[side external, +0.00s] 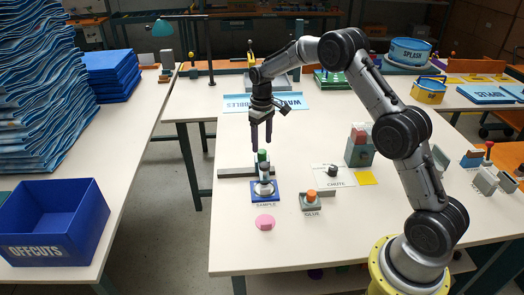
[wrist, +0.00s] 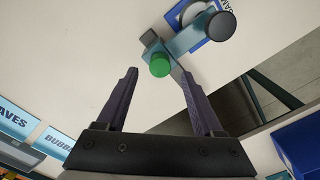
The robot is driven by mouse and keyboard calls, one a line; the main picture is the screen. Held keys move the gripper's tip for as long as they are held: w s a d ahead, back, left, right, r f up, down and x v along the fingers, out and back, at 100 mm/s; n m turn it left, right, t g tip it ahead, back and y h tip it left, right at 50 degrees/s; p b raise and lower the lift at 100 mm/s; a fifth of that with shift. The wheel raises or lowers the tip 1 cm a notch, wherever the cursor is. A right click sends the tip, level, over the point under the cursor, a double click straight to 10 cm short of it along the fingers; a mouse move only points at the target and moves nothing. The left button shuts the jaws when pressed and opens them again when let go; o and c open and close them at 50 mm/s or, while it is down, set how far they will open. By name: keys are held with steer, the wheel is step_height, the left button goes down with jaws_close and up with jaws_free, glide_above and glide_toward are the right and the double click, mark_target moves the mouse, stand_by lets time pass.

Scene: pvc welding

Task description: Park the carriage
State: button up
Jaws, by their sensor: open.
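A carriage with a green knob (side external: 262,156) sits on a grey rail (side external: 232,173) near the left edge of the table. The green knob also shows in the wrist view (wrist: 160,67). My gripper (side external: 261,140) is open, pointing down just above the knob. In the wrist view, the knob appears between the fingertips (wrist: 158,76), and nothing is held. Whether the carriage touches this piece is unclear.
A pink disc (side external: 265,222) and a GLUE block with an orange button (side external: 311,195) lie in front. A white CHUTE plate (side external: 325,183), a yellow square (side external: 364,178) and a grey-green machine (side external: 359,152) stand to the right. A blue OFFCUTS bin (side external: 50,220) is on the left table.

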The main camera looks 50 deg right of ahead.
mark_target(262, 151)
steer(key=shift+f, duration=2.2)
steer(key=shift+r, duration=0.1)
jaws_close()
